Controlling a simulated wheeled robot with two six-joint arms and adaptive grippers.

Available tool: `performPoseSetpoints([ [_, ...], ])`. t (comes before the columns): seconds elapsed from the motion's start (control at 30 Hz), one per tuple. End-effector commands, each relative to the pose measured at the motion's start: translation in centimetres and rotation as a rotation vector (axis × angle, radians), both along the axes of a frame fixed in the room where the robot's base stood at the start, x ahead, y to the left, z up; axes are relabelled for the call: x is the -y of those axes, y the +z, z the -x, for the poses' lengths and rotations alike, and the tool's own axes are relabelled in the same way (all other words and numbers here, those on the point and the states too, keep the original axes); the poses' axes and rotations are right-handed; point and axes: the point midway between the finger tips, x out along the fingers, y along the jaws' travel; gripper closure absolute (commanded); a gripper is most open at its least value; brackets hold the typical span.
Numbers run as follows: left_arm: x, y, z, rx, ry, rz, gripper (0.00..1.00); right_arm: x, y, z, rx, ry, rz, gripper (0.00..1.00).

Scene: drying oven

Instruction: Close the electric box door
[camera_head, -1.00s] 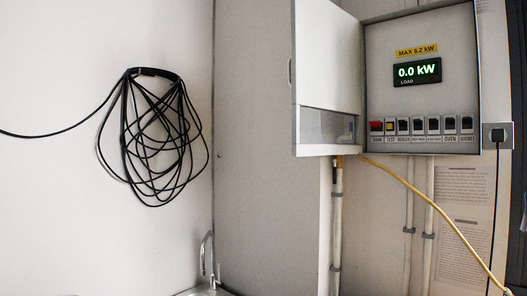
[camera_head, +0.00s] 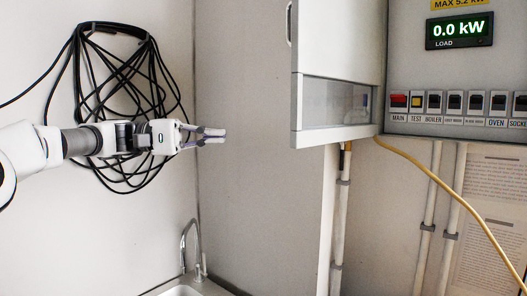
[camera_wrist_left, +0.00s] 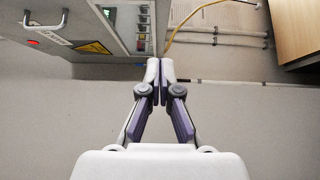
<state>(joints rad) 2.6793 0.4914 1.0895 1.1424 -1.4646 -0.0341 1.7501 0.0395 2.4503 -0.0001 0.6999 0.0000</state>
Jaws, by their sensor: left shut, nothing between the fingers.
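The electric box (camera_head: 455,75) hangs on the wall at the upper right of the head view, with a lit 0.0 kW display and a row of switches. Its white door (camera_head: 337,45) stands open at the box's left side, with a clear window strip near its lower edge. My left gripper (camera_head: 222,136) is left of the door, apart from it, pointing right. In the left wrist view its fingertips (camera_wrist_left: 159,68) are together and empty; the box with a warning label shows at the upper left (camera_wrist_left: 110,30). My right gripper is not in view.
A coiled black cable (camera_head: 115,75) hangs on the wall behind my left arm. A tap (camera_head: 192,248) and sink are below. A yellow cable (camera_head: 445,198) runs down from the box beside pipes. The space between gripper and door is clear.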

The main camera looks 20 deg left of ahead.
Motion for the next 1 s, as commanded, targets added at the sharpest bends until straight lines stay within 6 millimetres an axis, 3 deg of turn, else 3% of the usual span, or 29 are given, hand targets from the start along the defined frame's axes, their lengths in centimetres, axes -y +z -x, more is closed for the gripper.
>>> performPoseSetpoints([
  [0.17, 2.2, 0.1, -0.7, -0.004, -0.005, -0.003, 1.0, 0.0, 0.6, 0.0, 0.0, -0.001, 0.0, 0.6],
  [0.53, 9.8, 0.1, -3.3, -0.006, -0.003, -0.006, 1.0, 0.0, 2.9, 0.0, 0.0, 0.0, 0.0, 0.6],
  [0.6, 11.0, 0.2, -2.4, -0.005, -0.004, -0.003, 1.0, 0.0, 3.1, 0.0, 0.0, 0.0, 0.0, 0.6],
  [0.8, 12.8, 0.0, -1.5, -0.005, -0.002, -0.003, 1.0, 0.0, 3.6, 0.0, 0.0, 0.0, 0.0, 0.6],
  [1.0, 13.0, -0.2, -1.4, -0.004, -0.001, -0.004, 1.0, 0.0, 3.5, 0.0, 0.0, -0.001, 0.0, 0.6],
])
